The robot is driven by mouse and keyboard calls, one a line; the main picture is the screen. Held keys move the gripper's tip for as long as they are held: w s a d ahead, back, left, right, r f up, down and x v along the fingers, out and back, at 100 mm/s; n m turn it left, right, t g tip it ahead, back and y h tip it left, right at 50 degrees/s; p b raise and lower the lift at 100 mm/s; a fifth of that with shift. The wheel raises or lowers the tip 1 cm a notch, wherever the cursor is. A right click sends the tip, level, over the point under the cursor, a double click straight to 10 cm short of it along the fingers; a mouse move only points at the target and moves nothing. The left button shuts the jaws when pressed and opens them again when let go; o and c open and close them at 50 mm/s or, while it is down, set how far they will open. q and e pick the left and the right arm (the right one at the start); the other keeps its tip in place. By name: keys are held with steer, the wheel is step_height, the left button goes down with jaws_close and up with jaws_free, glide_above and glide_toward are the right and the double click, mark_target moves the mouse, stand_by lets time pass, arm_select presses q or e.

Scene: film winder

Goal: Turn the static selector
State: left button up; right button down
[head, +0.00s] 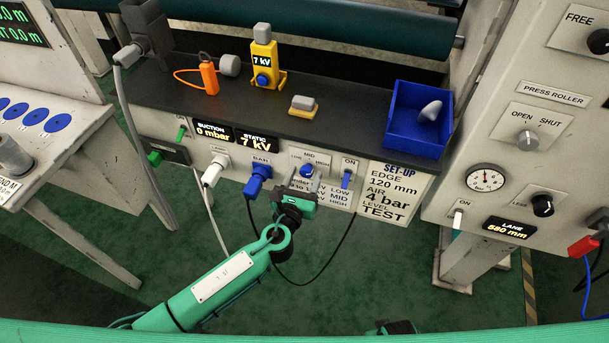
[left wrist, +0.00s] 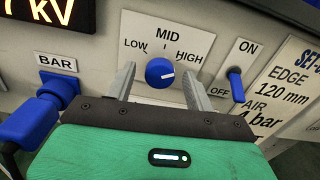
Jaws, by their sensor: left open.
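The static selector is a round blue knob (left wrist: 160,71) on a white plate marked LOW, MID and HIGH. A small white mark shows on the right part of its face, on the HIGH side. The knob also shows in the head view (head: 307,170) on the front panel. My left gripper (left wrist: 158,80) is open, with one grey finger on each side of the knob; I cannot tell whether they touch it. In the head view my left gripper (head: 302,183) reaches up to the panel from below. A dark and green part, perhaps my right gripper (head: 395,327), shows at the bottom edge.
A blue BAR plug (left wrist: 40,115) is left of the knob, and a blue ON/OFF switch (left wrist: 237,85) is right of it. The static display (head: 258,143) reads 7 kV. Cables hang below the panel. A blue bin (head: 392,130) stands on the dark shelf above.

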arm_select(q)
steer(key=shift+w, duration=0.3)
steer(key=c, duration=1)
